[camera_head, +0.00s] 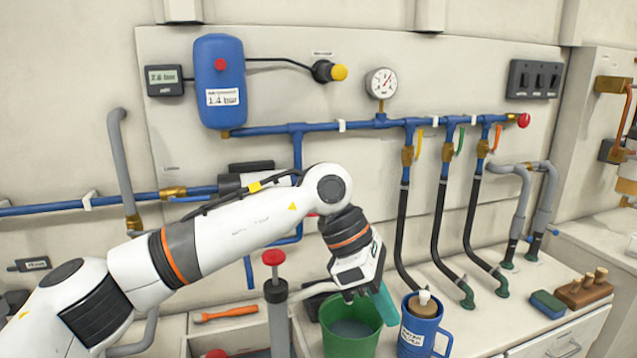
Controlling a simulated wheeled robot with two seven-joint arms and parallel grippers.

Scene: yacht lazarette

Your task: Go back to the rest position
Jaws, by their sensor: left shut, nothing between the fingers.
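My left arm reaches in from the left. The gripper is shut and empty. A teal piece (384,303) shows right beside the fingers, over the bucket's right rim. I cannot tell what it belongs to. The bucket holds something grey that looks like water. My right gripper is not in view.
A blue mug (418,330) stands right of the bucket. A red-topped grey pump (277,305) stands left of it. Black hoses (399,230) come down from the blue pipe. A sponge (547,304) and a wooden block (585,290) lie at the right.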

